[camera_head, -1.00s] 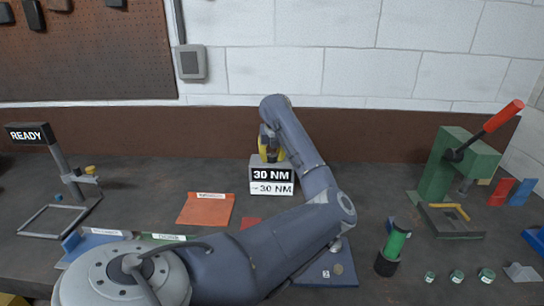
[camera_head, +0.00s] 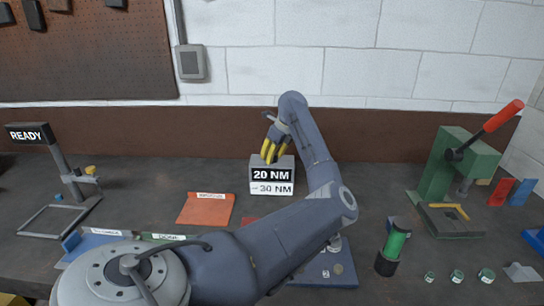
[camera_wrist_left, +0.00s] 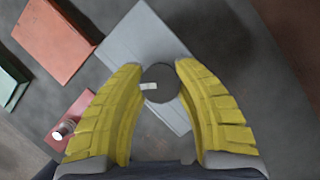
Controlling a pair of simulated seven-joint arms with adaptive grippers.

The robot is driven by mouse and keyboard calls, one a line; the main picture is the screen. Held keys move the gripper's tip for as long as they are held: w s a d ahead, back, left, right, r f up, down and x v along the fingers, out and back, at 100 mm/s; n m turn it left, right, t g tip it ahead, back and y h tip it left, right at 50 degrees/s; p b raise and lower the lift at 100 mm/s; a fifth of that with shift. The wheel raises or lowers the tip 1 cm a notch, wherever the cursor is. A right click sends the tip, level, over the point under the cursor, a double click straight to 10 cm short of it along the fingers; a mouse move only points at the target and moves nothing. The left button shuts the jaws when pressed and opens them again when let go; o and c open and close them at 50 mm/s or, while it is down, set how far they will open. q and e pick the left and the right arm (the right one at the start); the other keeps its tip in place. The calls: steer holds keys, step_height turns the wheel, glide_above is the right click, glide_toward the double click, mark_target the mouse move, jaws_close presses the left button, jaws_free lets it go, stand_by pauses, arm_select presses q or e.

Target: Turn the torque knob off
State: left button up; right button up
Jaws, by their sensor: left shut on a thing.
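The torque knob (camera_wrist_left: 160,84) is a round black dial with a white mark, seen in the left wrist view on top of a grey box (camera_wrist_left: 138,35). The mark points to the left of that view. My left gripper (camera_head: 270,154) has its yellow fingers pointing down at the top of the box, one on each side of the knob and shut on it. In the head view the box (camera_head: 285,164) shows "20 NM" on its black upper panel and "30 NM" on its white lower panel. There the fingers hide the knob. My right gripper is not in view.
An orange mat (camera_head: 205,209) lies left of the box. A "READY" sign stand (camera_head: 63,160) is at the far left. A green press (camera_head: 452,175) with a red lever and a green cylinder (camera_head: 396,242) stand at the right.

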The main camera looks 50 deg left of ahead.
arm_select(q)
steer(key=n, duration=0.2)
steer(key=n+g, duration=0.1)
steer(key=n, duration=0.1)
steer(key=shift+g+h, duration=0.3)
steer(key=shift+n+g+h, duration=0.4)
steer(key=shift+n+g, duration=0.1)
steer(key=shift+n, duration=1.2)
steer(key=shift+s, duration=0.1)
steer(key=o, duration=1.3)
steer(key=shift+a, duration=0.1)
steer(key=shift+c, duration=0.2)
steer(key=shift+v, duration=6)
